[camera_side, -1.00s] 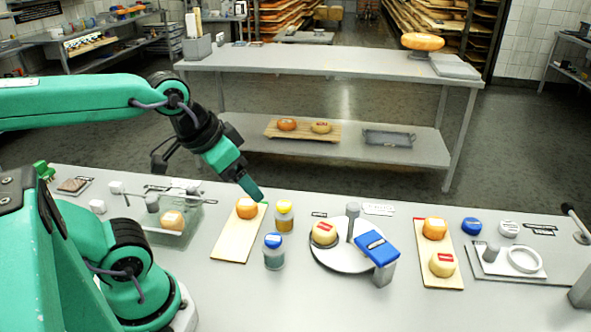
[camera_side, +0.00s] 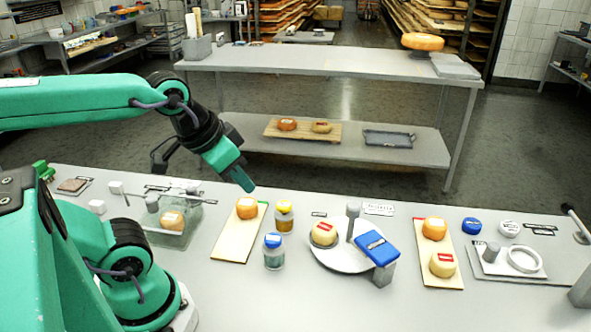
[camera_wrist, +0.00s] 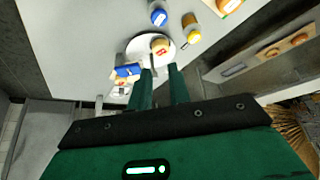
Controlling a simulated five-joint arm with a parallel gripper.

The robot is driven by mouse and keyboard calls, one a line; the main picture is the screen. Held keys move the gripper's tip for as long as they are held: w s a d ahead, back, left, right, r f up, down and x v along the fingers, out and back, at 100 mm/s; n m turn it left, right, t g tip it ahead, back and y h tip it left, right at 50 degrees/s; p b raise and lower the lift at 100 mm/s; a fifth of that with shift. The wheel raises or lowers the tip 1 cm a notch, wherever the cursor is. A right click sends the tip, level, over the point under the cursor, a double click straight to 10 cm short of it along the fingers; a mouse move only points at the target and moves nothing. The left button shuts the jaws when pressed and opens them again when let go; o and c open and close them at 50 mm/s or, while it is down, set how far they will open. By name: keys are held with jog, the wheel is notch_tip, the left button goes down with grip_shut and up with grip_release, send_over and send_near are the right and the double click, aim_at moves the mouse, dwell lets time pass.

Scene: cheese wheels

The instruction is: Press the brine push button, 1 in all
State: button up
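No part that I can surely name as the brine push button shows. A clear tank (camera_side: 172,239) with a pale orange cheese (camera_side: 172,220) in it stands at the left of the counter in the side view; it may be the brine tank. My gripper (camera_side: 245,184) is in the air above the far edge of the counter, right of the tank and above an orange cheese (camera_side: 246,208) on a board. In the wrist view my gripper (camera_wrist: 160,72) shows two green fingers with a narrow empty gap between them.
Two jars, yellow-capped (camera_side: 284,215) and blue-capped (camera_side: 273,252), stand beside the board. A white turntable (camera_side: 340,262) with a cheese and a blue-topped stand (camera_side: 377,248) are right of them. The front of the counter is clear.

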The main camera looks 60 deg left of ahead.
grip_shut()
dwell(1.1)
jog(key=shift+w, duration=0.1)
dwell(0.3)
jog(key=n+g, duration=0.8)
jog(key=g, duration=0.5)
send_over(276, 237)
notch_tip(276, 237, down, 6)
jog(key=shift+f, duration=0.15)
jog(key=shift+a, duration=0.1)
jog(key=shift+f, duration=0.15)
jog(key=shift+f, duration=4.25)
